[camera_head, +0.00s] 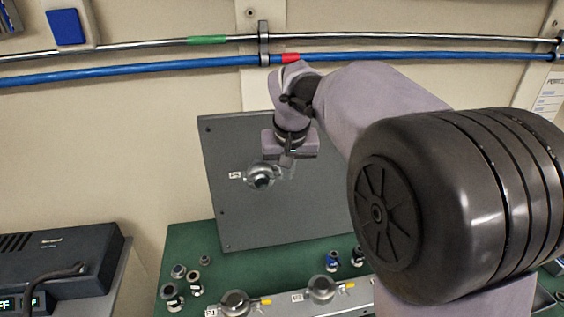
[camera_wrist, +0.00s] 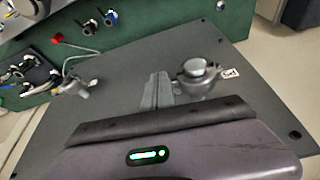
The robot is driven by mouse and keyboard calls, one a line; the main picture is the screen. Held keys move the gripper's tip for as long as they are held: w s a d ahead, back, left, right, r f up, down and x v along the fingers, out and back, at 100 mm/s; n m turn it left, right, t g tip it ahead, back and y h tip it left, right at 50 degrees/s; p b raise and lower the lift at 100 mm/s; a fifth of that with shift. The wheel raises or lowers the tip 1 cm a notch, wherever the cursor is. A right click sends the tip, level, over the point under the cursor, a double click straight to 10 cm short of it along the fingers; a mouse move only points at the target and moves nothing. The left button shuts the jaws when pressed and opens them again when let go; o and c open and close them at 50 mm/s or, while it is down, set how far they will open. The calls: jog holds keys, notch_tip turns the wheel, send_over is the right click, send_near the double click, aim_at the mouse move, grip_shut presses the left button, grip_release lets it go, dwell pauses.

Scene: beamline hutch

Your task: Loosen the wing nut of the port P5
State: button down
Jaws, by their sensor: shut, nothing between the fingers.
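A grey upright panel (camera_head: 235,215) carries a round metal port with a clamp (camera_head: 261,176) and a small white label (camera_head: 236,175) on its left. The label's writing is too small to read, so I cannot tell if this is P5. My gripper (camera_head: 287,160) is just above and right of this port in the head view. In the wrist view, my gripper (camera_wrist: 157,92) is shut and empty, close beside the clamped port (camera_wrist: 199,77); I cannot tell if they touch. The wing nut is not clearly made out. A second fitting (camera_wrist: 74,84) with a cable shows on the panel.
The green bench top (camera_head: 190,240) holds several loose fittings (camera_head: 180,285). A low rail with clamped ports (camera_head: 322,289) stands at the front. A black device (camera_head: 60,260) is at left. Blue and metal pipes (camera_head: 150,70) cross the wall above.

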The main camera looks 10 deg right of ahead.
jog(key=shift+w+d, duration=0.15)
jog(key=shift+w, duration=1.1)
jog(key=shift+w+d+r+n+y+p, duration=0.1)
jog(key=shift+d+n+y+p, duration=0.1)
jog(key=shift+n+p, duration=0.4)
jog(key=shift+d+n+y+p, duration=0.1)
jog(key=shift+n+y+p, duration=0.1)
jog(key=shift+n+p, duration=0.35)
jog(key=n+y+p, duration=0.1)
jog(key=n+p, duration=0.1)
jog(key=n, duration=0.1)
jog(key=w+d+n+g+y+p, duration=0.1)
jog(key=n+p, duration=0.2)
jog(key=w+n+y+p, duration=0.1)
jog(key=n+p, duration=0.2)
jog(key=n, duration=0.1)
jog(key=shift+d+g, duration=0.2)
jog(key=shift+g, duration=0.2)
jog(key=shift+w+p, duration=0.3)
jog(key=shift+p, duration=0.05)
jog(key=shift+w+a, duration=0.1)
jog(key=shift+w, duration=0.3)
